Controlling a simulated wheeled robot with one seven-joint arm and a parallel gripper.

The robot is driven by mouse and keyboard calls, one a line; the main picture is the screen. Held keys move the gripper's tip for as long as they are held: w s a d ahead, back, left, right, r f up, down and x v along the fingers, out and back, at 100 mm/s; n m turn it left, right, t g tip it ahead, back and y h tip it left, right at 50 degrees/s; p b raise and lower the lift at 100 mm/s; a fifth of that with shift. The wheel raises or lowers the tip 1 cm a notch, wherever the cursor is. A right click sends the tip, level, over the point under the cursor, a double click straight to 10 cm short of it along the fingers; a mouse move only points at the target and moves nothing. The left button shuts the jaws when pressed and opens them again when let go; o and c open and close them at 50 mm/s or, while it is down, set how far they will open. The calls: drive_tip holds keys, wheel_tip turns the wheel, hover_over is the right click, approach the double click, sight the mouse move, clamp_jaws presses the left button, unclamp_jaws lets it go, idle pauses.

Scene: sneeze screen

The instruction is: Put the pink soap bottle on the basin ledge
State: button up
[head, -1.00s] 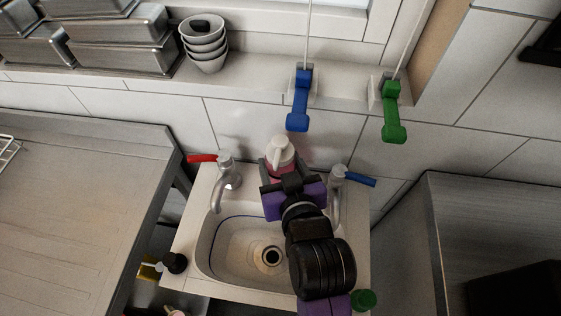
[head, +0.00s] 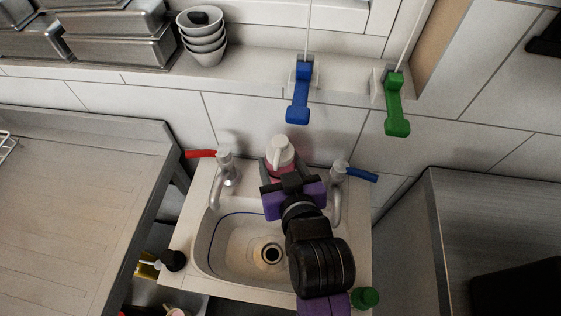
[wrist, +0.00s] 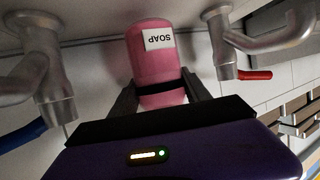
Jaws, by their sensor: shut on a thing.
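My gripper (head: 281,176) is shut on the bottle, with one dark finger on each side in the wrist view (wrist: 160,92). The gripper hides the lower bottle in the head view.
A red-handled tap (head: 228,168) stands left of the bottle and a blue-handled tap (head: 339,178) right, both close to my gripper. Blue (head: 299,95) and green (head: 395,105) handles hang above. Metal counters flank the basin on the left (head: 75,200) and right (head: 480,240).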

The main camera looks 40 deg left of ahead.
drive_tip(key=shift+f+b, duration=0.85)
drive_tip(key=shift+f, duration=0.35)
drive_tip(key=o, duration=1.7)
drive_tip(key=shift+d, duration=0.1)
drive_tip(key=v, duration=0.7)
drive_tip(key=shift+s+d+r, duration=0.1)
drive_tip(key=shift+s+d, duration=0.1)
drive_tip(key=shift+d, duration=0.05)
